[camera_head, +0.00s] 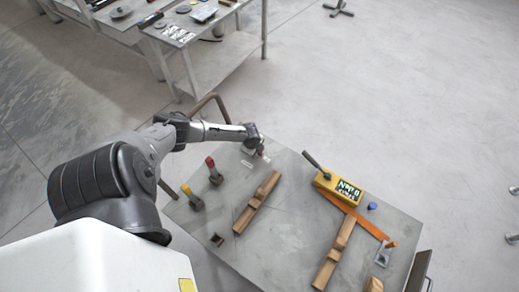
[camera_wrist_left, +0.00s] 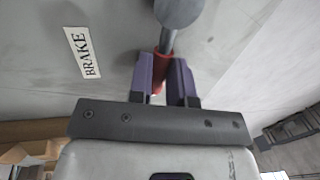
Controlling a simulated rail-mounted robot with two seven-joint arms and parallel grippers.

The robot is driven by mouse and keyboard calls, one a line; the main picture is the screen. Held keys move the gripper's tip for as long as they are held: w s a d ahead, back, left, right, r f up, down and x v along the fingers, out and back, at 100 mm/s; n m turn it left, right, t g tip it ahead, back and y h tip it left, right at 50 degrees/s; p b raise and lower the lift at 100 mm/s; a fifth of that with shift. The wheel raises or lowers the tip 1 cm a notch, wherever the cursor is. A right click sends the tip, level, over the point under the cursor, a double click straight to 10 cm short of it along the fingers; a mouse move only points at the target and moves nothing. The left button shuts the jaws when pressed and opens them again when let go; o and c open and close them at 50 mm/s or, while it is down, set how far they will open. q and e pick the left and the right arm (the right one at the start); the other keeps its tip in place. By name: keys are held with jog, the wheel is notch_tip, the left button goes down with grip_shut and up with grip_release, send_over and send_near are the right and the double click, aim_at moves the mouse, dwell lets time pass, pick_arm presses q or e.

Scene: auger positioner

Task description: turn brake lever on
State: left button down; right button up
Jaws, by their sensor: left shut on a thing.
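The brake lever shows in the left wrist view as a grey shaft (camera_wrist_left: 167,42) with a red part between the fingers and a round grey end at the top edge. A white BRAKE label (camera_wrist_left: 82,53) is on the grey panel beside it. My left gripper (camera_wrist_left: 163,75) is shut on the red part of the lever. In the head view, my left gripper (camera_head: 264,155) is at the panel's far edge, next to the label (camera_head: 247,164), and mostly hides the lever there. My right gripper is in neither view.
On the grey panel (camera_head: 285,225) stand a red-topped lever (camera_head: 213,170), a yellow-topped lever (camera_head: 191,198), wooden blocks (camera_head: 256,202) and a yellow box (camera_head: 338,187) with a display. A bent brown pipe (camera_head: 207,102) rises behind my left arm. A workbench (camera_head: 222,58) stands at the back.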

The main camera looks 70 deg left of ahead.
pick_arm(q)
jog(key=shift+w+r, duration=0.1)
jog(key=c, duration=1.1)
grip_release()
jog(key=shift+o, duration=0.2)
jog(key=shift+s+d+r, duration=0.1)
jog(key=shift+s+r, duration=0.1)
jog(key=shift+r, duration=0.25)
notch_tip(320, 180, up, 12)
jog(key=s+d+p, duration=0.1)
jog(key=s+p, duration=0.1)
jog(key=p, duration=0.1)
jog(key=shift+d+r, duration=0.15)
jog(key=shift+r, duration=0.1)
